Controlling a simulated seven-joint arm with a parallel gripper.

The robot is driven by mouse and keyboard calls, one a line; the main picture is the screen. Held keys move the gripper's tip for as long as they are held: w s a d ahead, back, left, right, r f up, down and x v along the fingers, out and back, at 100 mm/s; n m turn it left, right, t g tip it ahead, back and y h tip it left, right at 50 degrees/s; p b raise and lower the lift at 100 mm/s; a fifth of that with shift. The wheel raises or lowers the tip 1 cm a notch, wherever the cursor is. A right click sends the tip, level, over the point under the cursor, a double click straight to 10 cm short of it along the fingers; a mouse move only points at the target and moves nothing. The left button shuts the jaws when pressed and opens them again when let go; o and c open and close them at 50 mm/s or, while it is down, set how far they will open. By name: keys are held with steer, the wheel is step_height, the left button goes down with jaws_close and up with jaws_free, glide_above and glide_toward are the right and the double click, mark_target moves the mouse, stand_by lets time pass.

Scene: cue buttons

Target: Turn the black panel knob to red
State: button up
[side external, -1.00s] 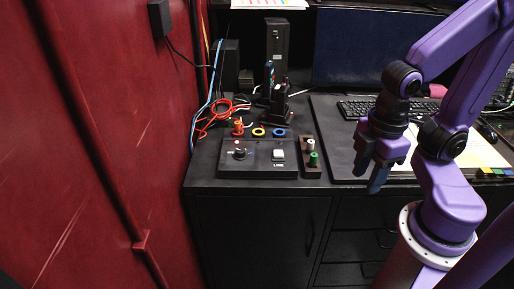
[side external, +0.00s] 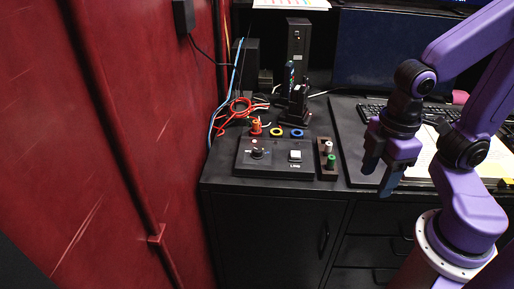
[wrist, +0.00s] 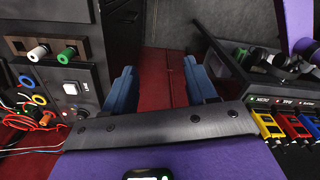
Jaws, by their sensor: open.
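The black panel (side external: 275,165) lies flat near the front left of the black desk top. Its round dark knob (side external: 256,153) sits on the left part, with a small red mark (side external: 253,141) just behind it. Which way the knob points is too small to tell. A white square button (side external: 295,156) is on the panel's right. My gripper (side external: 379,177) is open and empty, well to the right of the panel and above the desk's front edge. The wrist view shows its two blue fingers (wrist: 161,88) apart with nothing between them; the panel's white button (wrist: 70,88) is at the left.
A small brown block with a white peg (side external: 328,147) and a green peg (side external: 331,161) stands right of the panel. Orange, yellow and blue rings (side external: 276,132) and red cables (side external: 236,107) lie behind it. A red wall (side external: 130,130) rises at the left.

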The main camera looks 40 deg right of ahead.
steer(key=w+a+r, duration=0.2)
steer(key=w+a, duration=0.1)
steer(key=w, duration=0.5)
steer(key=w+a+r, duration=0.3)
steer(key=w, duration=0.5)
steer(key=m, duration=0.2)
glide_toward(257, 149)
steer(key=f, duration=0.8)
steer(key=shift+a+f, duration=0.25)
jaws_close()
steer(key=c, duration=1.1)
jaws_free()
